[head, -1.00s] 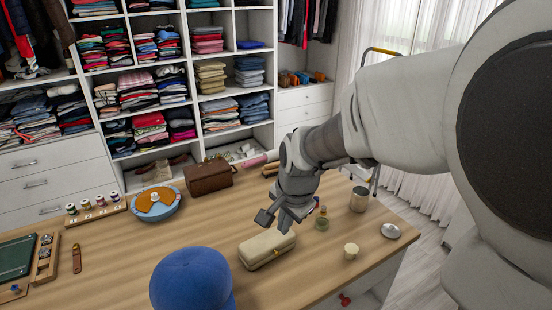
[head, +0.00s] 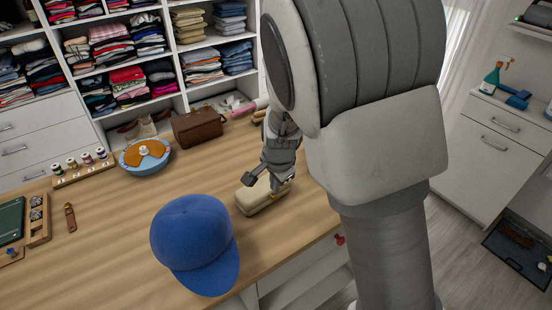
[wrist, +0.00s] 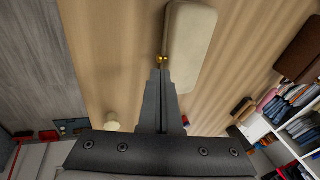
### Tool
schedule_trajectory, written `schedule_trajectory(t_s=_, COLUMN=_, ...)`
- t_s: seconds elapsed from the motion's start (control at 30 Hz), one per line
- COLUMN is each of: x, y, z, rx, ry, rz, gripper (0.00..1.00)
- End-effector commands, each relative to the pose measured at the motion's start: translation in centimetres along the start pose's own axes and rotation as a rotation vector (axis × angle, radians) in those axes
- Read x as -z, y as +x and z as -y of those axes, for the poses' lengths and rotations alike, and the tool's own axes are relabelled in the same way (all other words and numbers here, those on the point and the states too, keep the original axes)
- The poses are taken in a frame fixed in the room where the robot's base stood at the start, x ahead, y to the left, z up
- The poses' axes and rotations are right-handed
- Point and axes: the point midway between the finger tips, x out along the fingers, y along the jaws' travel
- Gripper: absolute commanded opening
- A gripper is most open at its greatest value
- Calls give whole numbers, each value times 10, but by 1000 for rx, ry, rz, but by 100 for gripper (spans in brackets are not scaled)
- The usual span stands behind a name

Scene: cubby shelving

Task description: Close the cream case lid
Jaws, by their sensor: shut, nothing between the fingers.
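The cream case (head: 256,199) lies on the wooden table, and it also shows in the wrist view (wrist: 190,50). Its lid looks down flat on the body, with no visible gap. A small gold clasp (wrist: 161,59) sits on its edge in the wrist view. My gripper (wrist: 162,74) is shut and empty, its tips pointing at the clasp and very close to it. I cannot tell whether they touch. In the head view my gripper (head: 276,188) is at the right end of the case and hides part of it.
A blue cap (head: 195,240) lies in front of the case. Behind are a brown box (head: 198,127), a blue round dish (head: 133,163) and a spool rack (head: 84,171). Bare table lies left of the case. A pale cup (wrist: 112,122) stands near the table edge.

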Motion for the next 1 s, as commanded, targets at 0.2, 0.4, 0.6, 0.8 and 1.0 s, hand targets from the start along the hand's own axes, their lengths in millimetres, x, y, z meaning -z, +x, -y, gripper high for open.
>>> schedule_trajectory(t_s=0.2, x=0, y=37, z=-1, rx=-1, ry=2, rz=0, gripper=0)
schedule_trajectory(t_s=0.4, x=0, y=49, z=0, rx=0, ry=1, rz=0, gripper=0)
schedule_trajectory(t_s=0.6, x=0, y=50, z=0, rx=1, ry=1, rz=0, gripper=0)
schedule_trajectory(t_s=0.8, x=0, y=53, z=-1, rx=0, ry=1, rz=1, gripper=0)
schedule_trajectory(t_s=1.0, x=-2, y=64, z=-5, rx=-3, ry=-1, rz=2, gripper=0)
